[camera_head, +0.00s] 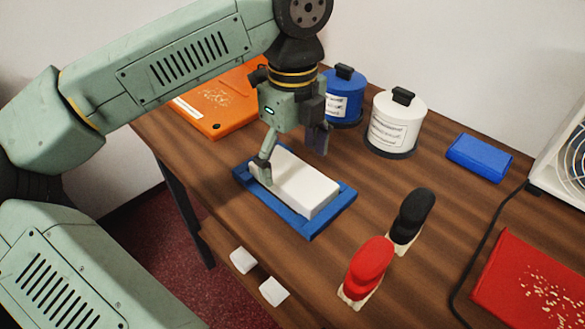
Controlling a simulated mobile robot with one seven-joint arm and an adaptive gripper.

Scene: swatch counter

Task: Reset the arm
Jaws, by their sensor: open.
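My arm reaches in from the left, and my gripper (290,163) points down over a blue tray (318,229). A white block (308,191) lies in the tray. The gripper is open. One finger comes down at the block's left end, close to it or touching; I cannot tell which. The other finger hangs above the block's far side. Nothing shows held between the fingers.
Red (369,262) and black (411,215) upright objects stand in front. A blue box (479,157), red packet (535,282), dark cable and white fan unit (571,165) are right.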

